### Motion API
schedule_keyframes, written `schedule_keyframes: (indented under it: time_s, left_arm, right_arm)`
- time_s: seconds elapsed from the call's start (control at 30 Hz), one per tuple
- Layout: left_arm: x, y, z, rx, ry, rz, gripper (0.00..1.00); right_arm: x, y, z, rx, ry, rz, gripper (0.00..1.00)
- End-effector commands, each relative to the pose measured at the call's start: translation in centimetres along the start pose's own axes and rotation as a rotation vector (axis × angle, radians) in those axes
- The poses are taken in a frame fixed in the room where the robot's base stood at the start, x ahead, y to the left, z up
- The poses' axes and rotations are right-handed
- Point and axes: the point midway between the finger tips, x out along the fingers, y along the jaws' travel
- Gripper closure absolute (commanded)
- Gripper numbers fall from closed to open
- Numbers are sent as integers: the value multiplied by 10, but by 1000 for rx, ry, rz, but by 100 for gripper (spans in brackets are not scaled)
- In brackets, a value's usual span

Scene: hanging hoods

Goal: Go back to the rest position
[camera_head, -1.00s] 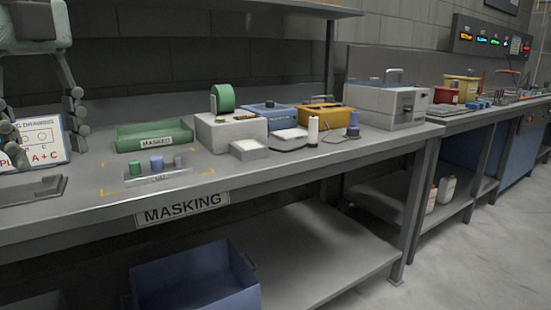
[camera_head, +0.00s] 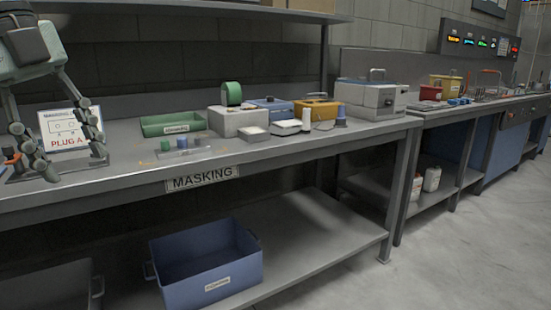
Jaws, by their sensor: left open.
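My left gripper (camera_head: 76,164) hangs at the far left of the head view, its two fingers spread wide and pointing down. No object shows held between them. A white sign (camera_head: 66,130) reading "PLUG A" stands behind the fingers and is partly covered by them. A dark flat tray (camera_head: 75,169) lies on the bench below the fingers, with an orange-and-dark item (camera_head: 11,156) by its left part. My right gripper is not in view.
The masking bench (camera_head: 140,182) carries a green tray (camera_head: 172,125), a small rack (camera_head: 182,152) with coloured plugs, a grey box (camera_head: 238,121) and a larger grey machine (camera_head: 371,98). A blue bin (camera_head: 206,285) sits on the lower shelf. The floor at the right is clear.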

Motion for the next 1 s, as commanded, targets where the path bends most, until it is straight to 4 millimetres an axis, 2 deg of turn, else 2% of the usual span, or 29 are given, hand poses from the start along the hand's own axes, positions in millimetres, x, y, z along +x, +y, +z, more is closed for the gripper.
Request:
schedule_keyframes:
  time_s: [0.17, 0.33, 0.47, 0.57, 0.67, 0.7, 0.77, 0.8, 0.87, 0.9, 0.97, 1.0]
  left_arm:
    - [21, -25, 18, 13, 168, -250, 53]
    - [37, -52, 49, -33, 312, -582, 53]
    - [52, -66, 95, -161, 376, -910, 53]
    - [71, -64, 141, -322, 361, -1139, 53]
    - [104, -45, 188, -532, 297, -1313, 53]
    - [121, -33, 206, -626, 258, -1363, 53]
    - [153, -11, 229, -777, 191, -1412, 53]
    - [177, 5, 241, -878, 144, -1426, 53]
    - [213, 30, 252, -1021, 72, -1424, 53]
    - [239, 48, 255, -1112, 24, -1407, 53]
    - [276, 72, 254, -1240, -40, -1364, 53]
    - [302, 89, 250, -1322, -80, -1324, 53]
  right_arm:
    - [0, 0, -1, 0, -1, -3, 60]
    - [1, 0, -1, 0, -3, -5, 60]
    - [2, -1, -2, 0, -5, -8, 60]
    - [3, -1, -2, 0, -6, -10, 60]
    - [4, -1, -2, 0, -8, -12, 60]
    - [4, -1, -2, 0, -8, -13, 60]
    - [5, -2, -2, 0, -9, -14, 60]
    - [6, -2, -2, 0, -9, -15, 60]
    - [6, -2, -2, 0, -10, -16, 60]
    - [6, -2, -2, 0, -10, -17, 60]
    - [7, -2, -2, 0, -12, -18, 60]
    - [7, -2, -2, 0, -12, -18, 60]
